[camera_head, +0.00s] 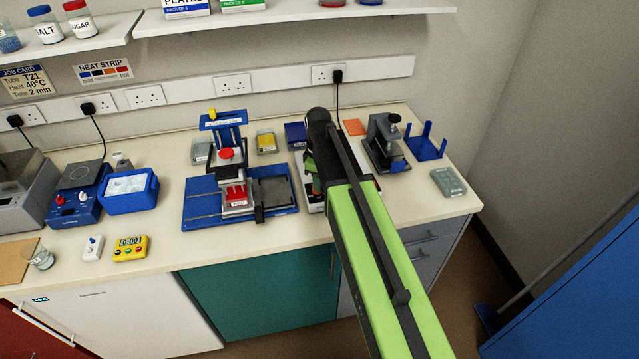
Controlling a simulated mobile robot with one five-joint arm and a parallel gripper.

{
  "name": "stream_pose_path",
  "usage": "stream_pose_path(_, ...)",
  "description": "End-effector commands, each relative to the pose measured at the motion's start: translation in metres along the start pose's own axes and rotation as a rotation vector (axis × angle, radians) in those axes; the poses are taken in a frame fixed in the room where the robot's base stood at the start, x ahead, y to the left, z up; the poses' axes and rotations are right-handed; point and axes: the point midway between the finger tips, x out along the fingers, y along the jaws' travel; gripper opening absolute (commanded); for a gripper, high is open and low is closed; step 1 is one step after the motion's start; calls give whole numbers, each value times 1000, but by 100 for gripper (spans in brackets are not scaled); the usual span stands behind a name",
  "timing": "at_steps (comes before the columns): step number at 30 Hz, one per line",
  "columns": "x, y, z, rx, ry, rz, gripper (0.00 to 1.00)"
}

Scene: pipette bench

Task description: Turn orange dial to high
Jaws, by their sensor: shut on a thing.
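I cannot make out the orange dial; my arm covers the middle right of the bench. My gripper (316,186) points down there, mostly hidden behind my own wrist and arm. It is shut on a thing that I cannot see. A pale device (314,206) shows only in part under and beside the gripper. I cannot tell whether the dial sits on it or which way the dial points.
Left of my gripper stands a blue rig with a red knob (226,154) on a blue base (200,208). A dark stand (384,150) and a blue rack (425,148) are to the right. A yellow timer (130,248) lies front left.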

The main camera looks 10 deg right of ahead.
Motion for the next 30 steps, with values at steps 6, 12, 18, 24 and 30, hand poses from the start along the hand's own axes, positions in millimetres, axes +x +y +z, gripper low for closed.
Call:
stream_pose_path(6, 0, 0, 0, -60, -1, -1, 0)
stream_pose_path(12, 0, 0, 0, -77, -1, -1, 0)
stream_pose_path(18, 0, 0, 0, -79, -1, -1, 0)
stream_pose_path(24, 0, 0, 0, -78, -1, -1, 19)
stream_pose_path(30, 0, 0, 0, -77, -1, -1, 30)
